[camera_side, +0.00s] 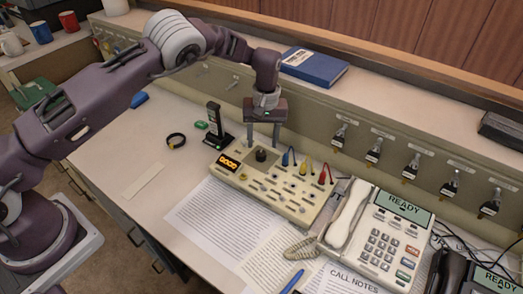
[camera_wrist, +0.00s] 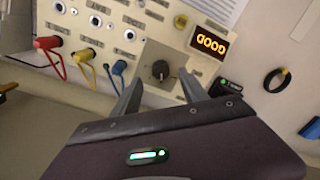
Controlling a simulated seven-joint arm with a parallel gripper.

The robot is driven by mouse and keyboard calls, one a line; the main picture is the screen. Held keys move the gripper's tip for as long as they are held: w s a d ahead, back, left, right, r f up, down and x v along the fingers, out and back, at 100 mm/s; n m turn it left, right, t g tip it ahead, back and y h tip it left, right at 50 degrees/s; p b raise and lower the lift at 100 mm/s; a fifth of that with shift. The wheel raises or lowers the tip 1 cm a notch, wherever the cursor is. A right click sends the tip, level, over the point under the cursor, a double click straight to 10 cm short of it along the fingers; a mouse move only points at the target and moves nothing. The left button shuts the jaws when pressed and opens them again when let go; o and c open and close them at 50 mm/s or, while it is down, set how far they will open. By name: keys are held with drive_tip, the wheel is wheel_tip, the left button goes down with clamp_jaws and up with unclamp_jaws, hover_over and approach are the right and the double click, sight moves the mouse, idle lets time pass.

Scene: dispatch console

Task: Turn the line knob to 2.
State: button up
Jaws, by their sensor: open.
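The line knob (camera_side: 261,154) is a small dark round knob on the cream console panel (camera_side: 289,209). In the wrist view the knob (camera_wrist: 160,69) sits on a grey square plate, with a pale mark on it that is too small to read as a setting. My gripper (camera_side: 263,146) is above and just behind the knob in the side view. In the wrist view its two fingers (camera_wrist: 157,88) are spread, one toward each side of the knob, apart from it. The orange display (camera_wrist: 209,43) left of the knob in the side view reads GOOD.
Blue, yellow and red plugs (camera_side: 305,167) stand on the panel right of the knob. A black handset in a stand (camera_side: 215,125) is close on the left. A desk phone (camera_side: 375,232) and papers (camera_side: 225,222) lie in front. The desk at left is mostly clear.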

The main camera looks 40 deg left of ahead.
sight(260, 154)
wheel_tip(260, 154, down, 5)
drive_tip(key=shift+a+r, duration=0.1)
clamp_jaws()
drive_tip(key=shift+m, duration=0.3)
drive_tip(key=m, duration=0.4)
drive_tip(key=shift+s, duration=0.1)
drive_tip(key=shift+a+m+t, duration=0.1)
drive_tip(key=shift+m+t, duration=0.2)
drive_tip(key=shift+m, duration=2.2)
drive_tip(key=shift+s, duration=0.1)
